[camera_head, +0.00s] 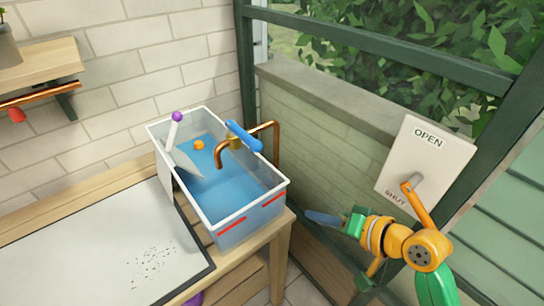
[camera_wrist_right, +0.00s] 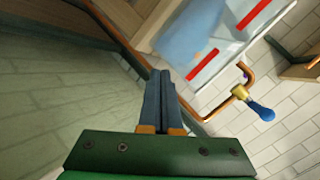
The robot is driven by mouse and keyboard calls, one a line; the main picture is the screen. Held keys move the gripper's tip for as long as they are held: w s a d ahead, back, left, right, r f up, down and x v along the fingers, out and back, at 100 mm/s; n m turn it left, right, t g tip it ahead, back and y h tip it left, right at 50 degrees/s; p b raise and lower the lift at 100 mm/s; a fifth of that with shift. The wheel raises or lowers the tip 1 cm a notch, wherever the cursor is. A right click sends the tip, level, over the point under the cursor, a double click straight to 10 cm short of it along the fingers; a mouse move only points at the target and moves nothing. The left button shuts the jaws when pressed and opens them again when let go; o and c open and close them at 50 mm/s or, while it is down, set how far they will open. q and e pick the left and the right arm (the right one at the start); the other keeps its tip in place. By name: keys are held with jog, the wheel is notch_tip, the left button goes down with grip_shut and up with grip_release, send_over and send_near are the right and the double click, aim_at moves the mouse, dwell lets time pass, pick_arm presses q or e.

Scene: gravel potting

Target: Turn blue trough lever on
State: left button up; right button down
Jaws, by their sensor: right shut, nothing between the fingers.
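The blue lever (camera_head: 244,136) sits on a brass valve on top of the copper tap (camera_head: 219,152) at the trough's right rim. It lies slanting, its outer end toward the lower right. In the right wrist view the blue lever (camera_wrist_right: 261,111) shows right of my fingers, apart from them. The trough (camera_head: 277,204) is a clear-walled box with blue water and red marks on its front. My right gripper (camera_head: 322,218) is shut and empty, to the right of the trough's front corner; its shut fingers (camera_wrist_right: 164,76) show in the wrist view. My left gripper is out of view.
An orange ball (camera_head: 199,145) and a white scoop with a purple knob (camera_head: 177,116) are in the trough. A white tray (camera_head: 90,245) with dark specks lies left. An OPEN/SHUT panel (camera_head: 428,155) stands right, near my arm. A low wall (camera_head: 320,135) runs behind.

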aim_at(242, 137)
jog(key=w+r+m+t+y, duration=0.2)
jog(key=r+y, duration=0.3)
jog(key=r, duration=1.2)
jog(key=shift+w+d+r+m+y, duration=0.15)
jog(key=shift+w+d+m+y, duration=0.2)
jog(key=shift+w, duration=0.3)
jog(key=w+a+f+p, duration=0.1)
jog(key=w+a+p, duration=0.3)
jog(key=a, duration=0.6)
jog(key=shift+a+f+p, duration=0.2)
jog(key=shift+a+p, duration=0.15)
jog(key=shift+a, duration=0.05)
jog(key=shift+w, duration=0.1)
jog(key=shift+t, duration=0.3)
